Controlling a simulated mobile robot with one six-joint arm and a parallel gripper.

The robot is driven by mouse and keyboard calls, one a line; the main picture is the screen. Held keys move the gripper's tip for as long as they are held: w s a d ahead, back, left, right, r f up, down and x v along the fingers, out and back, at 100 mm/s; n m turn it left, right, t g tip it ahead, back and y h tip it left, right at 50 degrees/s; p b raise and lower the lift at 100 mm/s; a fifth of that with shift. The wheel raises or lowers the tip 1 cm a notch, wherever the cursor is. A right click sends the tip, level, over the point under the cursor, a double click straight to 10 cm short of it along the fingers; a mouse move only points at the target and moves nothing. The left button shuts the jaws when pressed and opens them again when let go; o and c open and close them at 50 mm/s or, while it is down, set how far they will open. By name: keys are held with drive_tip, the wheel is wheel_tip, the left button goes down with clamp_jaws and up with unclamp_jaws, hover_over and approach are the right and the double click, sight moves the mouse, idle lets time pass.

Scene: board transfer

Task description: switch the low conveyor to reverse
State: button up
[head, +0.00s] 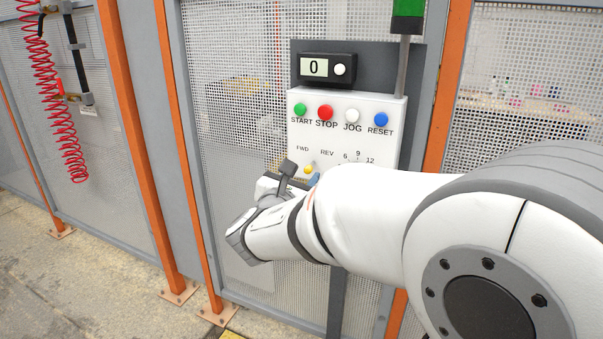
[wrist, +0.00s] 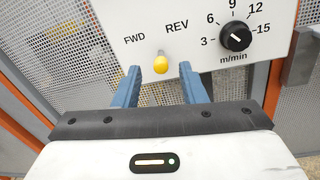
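The control box (head: 295,133) is white, with the labels FWD and REV above a small lever switch with a yellow tip (wrist: 160,65). The yellow tip also shows in the head view (head: 309,168). Which label the lever is set to, I cannot tell. My gripper (wrist: 172,70) is open with its two blue fingers pointing at the panel. The lever tip shows between the fingertips, closer to the left one. Whether a finger touches it, I cannot tell. In the head view my gripper (head: 305,180) is just below the labels, partly hidden by my wrist.
A black speed dial (wrist: 235,37) marked m/min sits right of the lever. START, STOP (head: 325,111), JOG and RESET buttons sit above it. A display (head: 315,67) reads 0. Mesh fence panels and orange posts (head: 143,130) surround the box. A red coiled hose (head: 45,90) hangs at left.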

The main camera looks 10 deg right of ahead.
sight(307, 172)
drive_tip(key=shift+x, duration=1.9)
drive_tip(key=shift+s, duration=0.1)
clamp_jaws()
